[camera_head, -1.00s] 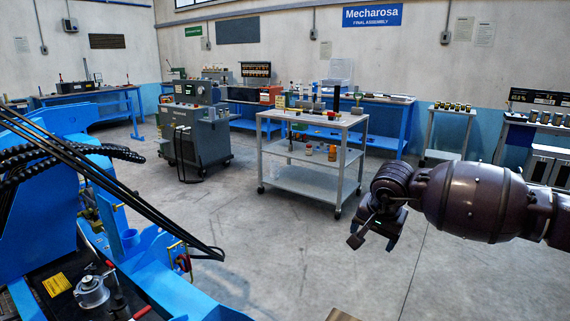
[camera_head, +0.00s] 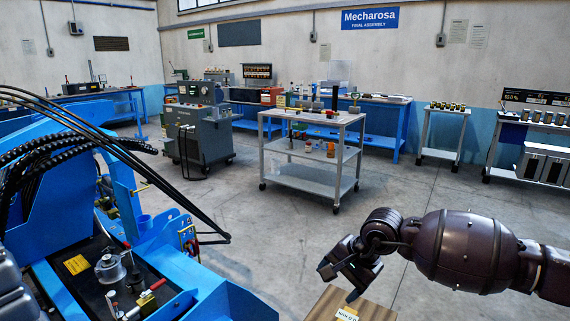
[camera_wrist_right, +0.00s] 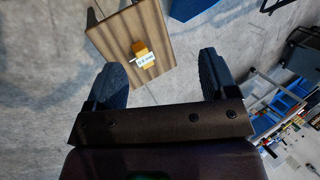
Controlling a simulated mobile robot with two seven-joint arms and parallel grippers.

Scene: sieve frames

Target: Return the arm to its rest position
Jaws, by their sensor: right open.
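My right arm comes in from the right in the head view. Its gripper (camera_head: 343,281) hangs in the air, just above and behind a small wooden-topped table (camera_head: 378,312) at the bottom edge. In the right wrist view the two dark fingers of the gripper (camera_wrist_right: 168,80) stand wide apart with nothing between them. Beyond them the wooden table top (camera_wrist_right: 112,37) shows, with a yellow item bearing a white label (camera_wrist_right: 145,59) on it. My left gripper is not in view.
A blue machine (camera_head: 215,300) with black hoses and a clamp fixture (camera_head: 110,268) fills the left. A grey wheeled cart (camera_head: 310,183) with parts stands mid-floor. A grey cabinet on wheels (camera_head: 199,140) is left of it. Open concrete floor (camera_head: 270,240) lies between.

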